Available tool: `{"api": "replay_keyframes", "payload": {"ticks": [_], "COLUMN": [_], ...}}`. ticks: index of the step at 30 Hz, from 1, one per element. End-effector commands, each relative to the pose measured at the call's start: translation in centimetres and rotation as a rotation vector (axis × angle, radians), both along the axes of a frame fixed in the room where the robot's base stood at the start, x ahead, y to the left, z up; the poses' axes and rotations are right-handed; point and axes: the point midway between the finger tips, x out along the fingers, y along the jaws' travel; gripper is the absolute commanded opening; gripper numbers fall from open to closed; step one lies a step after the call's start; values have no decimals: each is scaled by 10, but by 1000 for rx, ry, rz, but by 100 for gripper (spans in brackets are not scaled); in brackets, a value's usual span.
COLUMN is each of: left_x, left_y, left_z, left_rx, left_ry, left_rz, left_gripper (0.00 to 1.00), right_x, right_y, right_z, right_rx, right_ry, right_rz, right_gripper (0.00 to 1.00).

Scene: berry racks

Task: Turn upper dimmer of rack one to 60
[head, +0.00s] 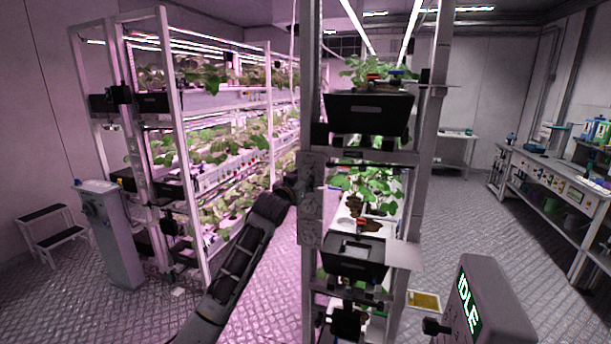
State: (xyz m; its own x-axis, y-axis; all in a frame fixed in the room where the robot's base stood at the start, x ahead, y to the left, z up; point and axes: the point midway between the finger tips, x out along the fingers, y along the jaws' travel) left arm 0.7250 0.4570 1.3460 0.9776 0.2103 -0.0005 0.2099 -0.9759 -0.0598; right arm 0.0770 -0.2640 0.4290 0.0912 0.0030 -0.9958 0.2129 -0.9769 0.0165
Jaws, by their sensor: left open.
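The near plant rack (421,150) stands in the middle of the head view, with a grey control panel (311,225) on its left front post. The panel seems to have an upper and a lower part. Its dimmer knobs and markings are too small and dark to read, and I see no rack number. My left arm reaches up from the bottom. My left gripper (302,190) is open at the panel's middle height, close to the post. My right gripper is not in view.
Black bins (367,122) with plants stick out from the near rack. A second rack (178,150) stands at the left, beside a grey pedestal (113,240). A console (487,305) reading "IDLE" stands at lower right. A workbench (550,180) lines the right wall, with open floor before it.

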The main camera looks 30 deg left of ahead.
Motion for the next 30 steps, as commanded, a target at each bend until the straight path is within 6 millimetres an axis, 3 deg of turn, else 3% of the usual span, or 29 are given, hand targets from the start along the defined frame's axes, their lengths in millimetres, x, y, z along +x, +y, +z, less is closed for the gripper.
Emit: {"api": "replay_keyframes", "payload": {"ticks": [10, 24, 30], "left_x": [24, 29, 29], "left_y": [5, 6, 6], "left_z": [1, 0, 0], "left_rx": [0, 0, 0], "left_ry": [0, -1, 0], "left_rz": [0, 0, 0], "left_gripper": [48, 48, 23], "right_x": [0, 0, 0], "right_y": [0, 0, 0], "right_z": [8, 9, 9], "right_rx": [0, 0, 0], "right_ry": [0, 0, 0], "right_rz": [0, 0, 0], "right_gripper": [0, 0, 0]}}
